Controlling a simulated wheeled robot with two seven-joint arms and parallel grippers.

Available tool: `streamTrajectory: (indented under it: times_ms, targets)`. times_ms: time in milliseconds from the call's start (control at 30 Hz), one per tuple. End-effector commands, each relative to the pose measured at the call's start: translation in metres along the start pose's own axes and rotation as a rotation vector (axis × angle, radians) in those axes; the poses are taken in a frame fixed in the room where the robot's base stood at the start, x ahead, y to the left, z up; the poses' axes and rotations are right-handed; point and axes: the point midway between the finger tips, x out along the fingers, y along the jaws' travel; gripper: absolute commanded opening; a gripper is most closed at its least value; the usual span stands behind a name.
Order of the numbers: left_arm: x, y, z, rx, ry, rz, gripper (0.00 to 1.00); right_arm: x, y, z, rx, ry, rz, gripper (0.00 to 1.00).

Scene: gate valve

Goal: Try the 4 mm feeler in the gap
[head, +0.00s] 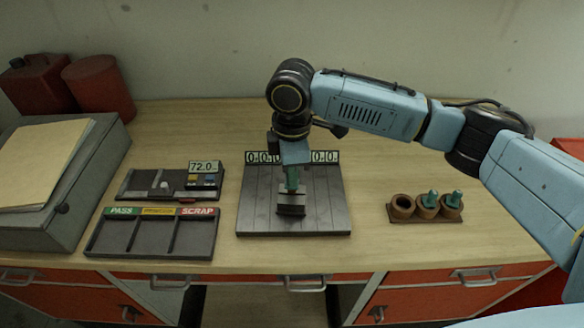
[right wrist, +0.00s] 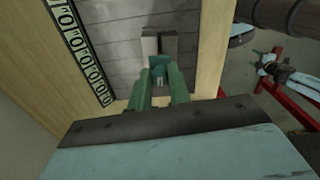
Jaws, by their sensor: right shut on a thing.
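My right gripper (head: 291,187) points down over the dark slatted plate (head: 325,205) and is shut on a green feeler. In the right wrist view the feeler (right wrist: 158,74) sits between the green fingers, its tip towards a grey block piece (right wrist: 150,46) on the plate. The dark block (head: 291,209) shows under the gripper in the head view. The fingers hide the feeler's lower end, so I cannot tell whether it is in the gap or just above it. My left gripper is not in view.
A rack (head: 425,218) at the right has three cups; two hold green feelers and the left cup (head: 402,206) is empty. A tray marked PASS and SCRAP (head: 150,235) and a gauge reading 72.0 (head: 204,168) stand left. Bare table lies between plate and rack.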

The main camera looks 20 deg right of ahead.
Motion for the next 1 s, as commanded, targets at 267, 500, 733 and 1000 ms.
streamTrajectory:
  times_ms: [267, 500, 733, 1000]
  targets:
    - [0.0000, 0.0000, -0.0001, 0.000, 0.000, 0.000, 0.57, -0.0003, 0.0001, -0.0001, 0.000, 0.000, 0.000, 0.00]
    - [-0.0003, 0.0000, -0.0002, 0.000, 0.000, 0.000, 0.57, 0.0011, 0.0000, -0.0001, 0.000, 0.000, 0.000, 0.00]
    - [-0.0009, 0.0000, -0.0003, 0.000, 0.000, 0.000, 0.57, 0.0038, 0.0000, -0.0002, 0.000, 0.001, 0.000, 0.00]
    - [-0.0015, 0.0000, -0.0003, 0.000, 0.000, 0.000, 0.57, 0.0070, 0.0001, -0.0003, 0.000, 0.001, 0.000, 0.00]
